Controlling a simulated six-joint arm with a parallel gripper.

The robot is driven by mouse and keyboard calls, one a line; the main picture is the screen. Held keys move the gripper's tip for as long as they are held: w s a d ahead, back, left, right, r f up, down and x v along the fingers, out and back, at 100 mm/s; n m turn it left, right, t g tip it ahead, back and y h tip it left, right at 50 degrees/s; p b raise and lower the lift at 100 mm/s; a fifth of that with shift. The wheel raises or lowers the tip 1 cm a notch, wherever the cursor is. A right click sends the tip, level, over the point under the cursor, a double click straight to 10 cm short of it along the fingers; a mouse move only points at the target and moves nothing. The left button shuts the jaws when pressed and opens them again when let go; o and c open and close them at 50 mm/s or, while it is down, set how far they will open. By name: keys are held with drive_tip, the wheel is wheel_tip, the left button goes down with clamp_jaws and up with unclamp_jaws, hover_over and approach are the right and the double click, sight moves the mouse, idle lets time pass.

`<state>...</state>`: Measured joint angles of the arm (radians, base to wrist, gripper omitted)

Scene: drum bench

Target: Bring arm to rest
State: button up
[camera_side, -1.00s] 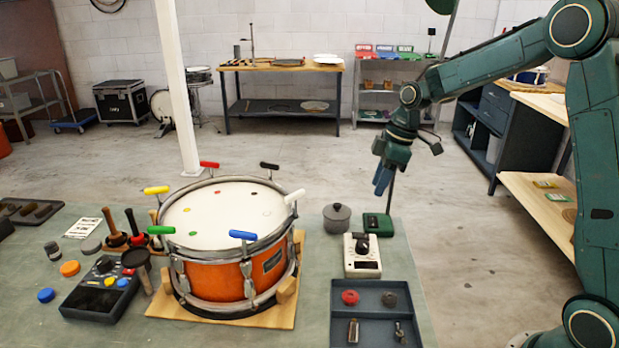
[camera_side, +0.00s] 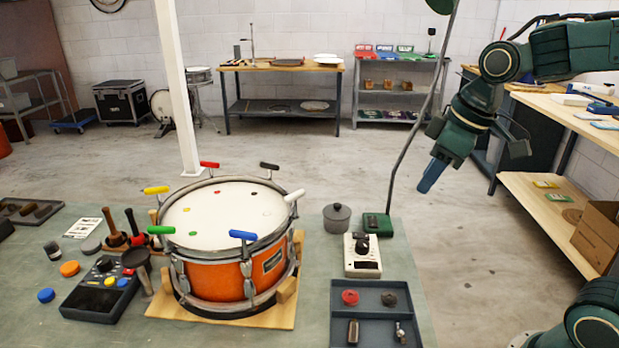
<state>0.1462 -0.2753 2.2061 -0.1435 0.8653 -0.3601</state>
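My gripper (camera_side: 428,181) hangs in the air to the right of the bench, beyond the green lamp base. It points down and to the left, and its blue fingers look close together; a gap between them cannot be made out. I see nothing hanging from it. The orange snare drum (camera_side: 228,247) stands upright on its wooden cradle (camera_side: 283,303) on the bench (camera_side: 37,325). Several coloured T-handled keys, such as the blue one (camera_side: 243,235) and the white one (camera_side: 294,196), stand around its rim. My gripper is well apart from the drum.
A lamp with a green base (camera_side: 377,223) and a thin slanted pole stands just left of my gripper. A white meter (camera_side: 362,256), a grey pot (camera_side: 337,217) and a divided tray (camera_side: 372,331) sit right of the drum. Shelving (camera_side: 548,200) stands at the right; open floor lies between.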

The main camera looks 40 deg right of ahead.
drive_tip(key=s+a+m+t, duration=0.1)
drive_tip(key=s+m, duration=0.2)
drive_tip(key=s, duration=0.9)
drive_tip(key=shift+a+f+m+t, duration=0.3)
drive_tip(key=shift+m, duration=0.1)
idle(0.3)
